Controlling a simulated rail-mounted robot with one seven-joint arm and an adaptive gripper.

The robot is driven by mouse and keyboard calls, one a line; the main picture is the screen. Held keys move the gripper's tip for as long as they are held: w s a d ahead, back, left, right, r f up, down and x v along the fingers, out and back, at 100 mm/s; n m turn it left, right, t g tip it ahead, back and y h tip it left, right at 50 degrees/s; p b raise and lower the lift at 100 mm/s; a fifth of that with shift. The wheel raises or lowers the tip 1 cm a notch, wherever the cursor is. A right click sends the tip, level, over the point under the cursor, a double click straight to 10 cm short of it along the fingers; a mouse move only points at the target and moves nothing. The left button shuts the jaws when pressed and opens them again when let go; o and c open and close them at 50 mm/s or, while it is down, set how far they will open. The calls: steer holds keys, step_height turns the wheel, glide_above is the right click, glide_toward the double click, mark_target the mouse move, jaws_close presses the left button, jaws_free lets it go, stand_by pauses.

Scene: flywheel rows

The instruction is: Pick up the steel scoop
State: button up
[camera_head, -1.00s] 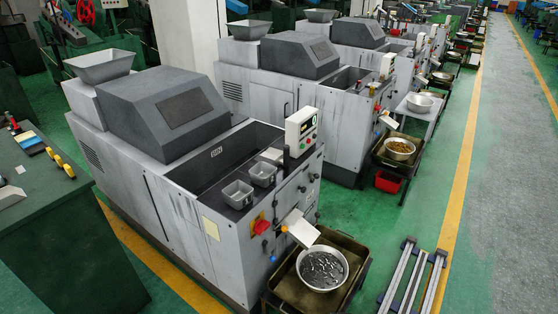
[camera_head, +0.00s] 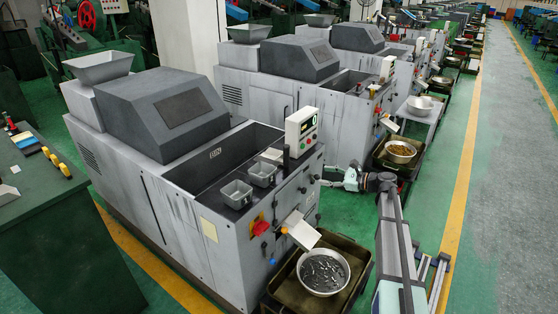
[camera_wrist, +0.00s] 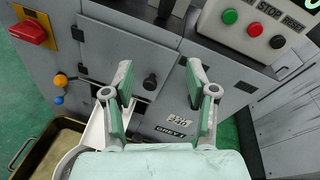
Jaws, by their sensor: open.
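I cannot make out a steel scoop for certain in either view. My gripper (camera_wrist: 160,84) is open and empty in the wrist view, its two green-padded fingers spread in front of the grey machine's control face. In the head view my gripper (camera_head: 334,178) is small, just right of the nearest machine's front panel, at the end of my arm. A pale sloping chute (camera_head: 301,230) sticks out of that machine above a round metal bowl (camera_head: 323,272) of dark parts. The chute also shows in the wrist view (camera_wrist: 92,135), partly hidden by my gripper.
The nearest grey machine (camera_head: 195,200) carries small grey bins (camera_head: 236,194) and a button box (camera_head: 300,131). The bowl sits in a dark metal tray (camera_head: 350,247) on a stand. A dark green bench (camera_head: 60,240) stands at left. The aisle at right is clear floor.

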step_height(320, 180, up, 3)
steer(key=m+y, duration=0.1)
steer(key=m, duration=0.2)
steer(key=m+p, duration=0.1)
steer(key=p, duration=0.1)
glide_toward(286, 158)
steer(key=w+a+f, duration=0.1)
steer(key=w+a, duration=0.2)
steer(key=shift+t, duration=0.4)
steer(key=shift+p+x, duration=0.5)
steer(key=shift+x, duration=2.8)
steer(key=shift+s, duration=0.2)
jaws_close()
